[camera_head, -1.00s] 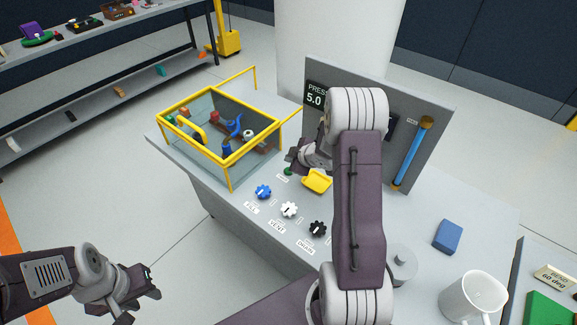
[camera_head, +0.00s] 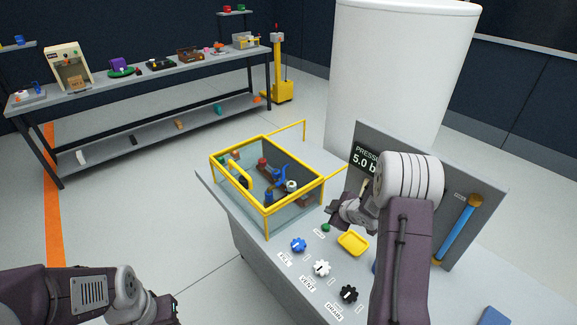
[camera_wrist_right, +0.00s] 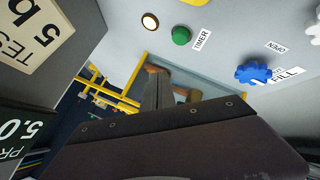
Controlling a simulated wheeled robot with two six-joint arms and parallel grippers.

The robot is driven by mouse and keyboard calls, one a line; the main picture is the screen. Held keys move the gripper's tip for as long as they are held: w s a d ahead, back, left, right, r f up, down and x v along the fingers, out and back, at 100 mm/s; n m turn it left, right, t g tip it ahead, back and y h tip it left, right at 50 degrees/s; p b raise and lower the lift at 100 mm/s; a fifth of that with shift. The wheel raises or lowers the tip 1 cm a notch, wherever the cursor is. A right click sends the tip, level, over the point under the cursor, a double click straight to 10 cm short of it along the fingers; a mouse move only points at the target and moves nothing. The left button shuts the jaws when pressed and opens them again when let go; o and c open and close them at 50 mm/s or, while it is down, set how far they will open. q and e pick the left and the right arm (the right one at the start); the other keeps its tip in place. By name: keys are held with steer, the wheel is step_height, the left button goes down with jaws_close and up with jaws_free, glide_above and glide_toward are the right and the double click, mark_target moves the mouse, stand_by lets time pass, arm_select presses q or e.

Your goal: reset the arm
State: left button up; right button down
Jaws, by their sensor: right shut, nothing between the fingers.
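My right arm reaches over the grey bench from the front right. Its gripper (camera_head: 345,210) hangs in front of the upright panel, above the bench and to the right of the yellow-framed tank (camera_head: 267,222). It is shut and empty; its dark jaws (camera_wrist_right: 158,95) also show in the right wrist view, pointing toward the tank. My left gripper (camera_head: 165,308) is at the lower left, away from the bench and partly cut off by the bottom edge. Its jaws are not clear.
The bench holds blue (camera_head: 298,245), white (camera_head: 322,268) and black (camera_head: 348,293) knobs, a green button (camera_wrist_right: 181,36) and a yellow tray (camera_head: 353,243). The panel (camera_head: 490,200) carries a pressure display and a blue tube (camera_head: 457,230). A shelf table (camera_head: 150,85) stands at the back left.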

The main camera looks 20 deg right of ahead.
steer(key=shift+w+a, duration=0.1)
steer(key=shift+a, duration=0.2)
steer(key=s+a+r, duration=0.1)
steer(key=a+r, duration=1)
steer(key=a, duration=0.2)
steer(key=s+f+m+g, duration=0.2)
steer(key=s+m, duration=0.1)
steer(key=s, duration=0.5)
steer(key=s+a+f+m+g, duration=0.1)
steer(key=s+f+m+g, duration=0.2)
steer(key=s, duration=0.5)
steer(key=s+a+f+m+g, duration=0.1)
steer(key=s+f+m+g, duration=0.1)
steer(key=s, duration=0.6)
steer(key=shift+f+m+g, duration=0.25)
steer(key=shift+m+g, duration=0.25)
steer(key=shift+m, duration=0.6)
